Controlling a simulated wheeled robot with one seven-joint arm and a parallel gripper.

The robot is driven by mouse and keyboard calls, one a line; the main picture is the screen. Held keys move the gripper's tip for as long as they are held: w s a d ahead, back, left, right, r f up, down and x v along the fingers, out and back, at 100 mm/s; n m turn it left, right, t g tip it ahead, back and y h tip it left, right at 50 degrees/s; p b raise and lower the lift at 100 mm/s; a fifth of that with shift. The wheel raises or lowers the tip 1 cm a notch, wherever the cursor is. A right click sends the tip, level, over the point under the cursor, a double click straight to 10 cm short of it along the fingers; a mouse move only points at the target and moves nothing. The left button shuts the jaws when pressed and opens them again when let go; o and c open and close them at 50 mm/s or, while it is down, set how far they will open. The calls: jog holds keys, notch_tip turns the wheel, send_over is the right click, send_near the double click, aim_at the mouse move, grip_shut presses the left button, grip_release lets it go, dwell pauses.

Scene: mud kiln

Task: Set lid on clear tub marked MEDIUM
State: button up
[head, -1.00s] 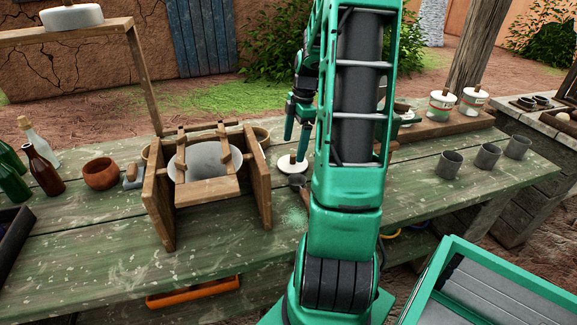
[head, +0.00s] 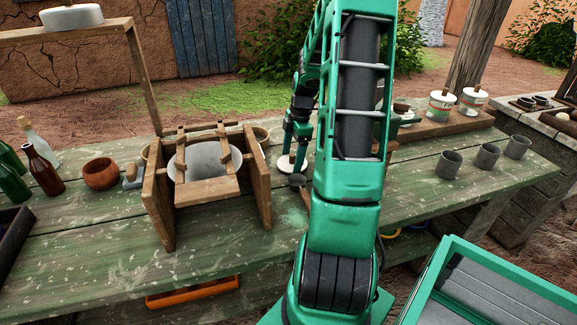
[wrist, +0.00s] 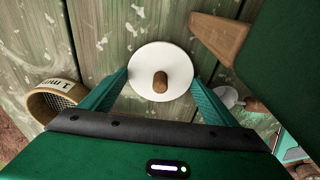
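A round white lid (head: 284,163) with a wooden knob lies on the green table, just right of the wooden frame. It also shows in the wrist view (wrist: 176,63), with its knob in the middle. My gripper (head: 294,150) is over the lid, pointing down. In the wrist view, its two fingers are spread apart either side of the lid's near part, with nothing held between them. Two lidded tubs (head: 440,105) (head: 473,100) with knobs stand on the wooden shelf at the back right. Their labels are too small to read. My arm hides part of the shelf.
The wooden frame (head: 164,205) around a grey-white drum stands left of the lid. A sieve (wrist: 50,100) and a small scoop (wrist: 229,97) lie near it. Several grey cups (head: 487,157) stand on the right. Bottles (head: 42,172) and a clay bowl (head: 100,174) stand on the left.

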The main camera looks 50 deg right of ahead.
aim_at(291, 154)
jog(key=shift+c, duration=0.4)
notch_tip(291, 154, up, 10)
jog(key=shift+r, duration=0.1)
jog(key=shift+w, duration=0.1)
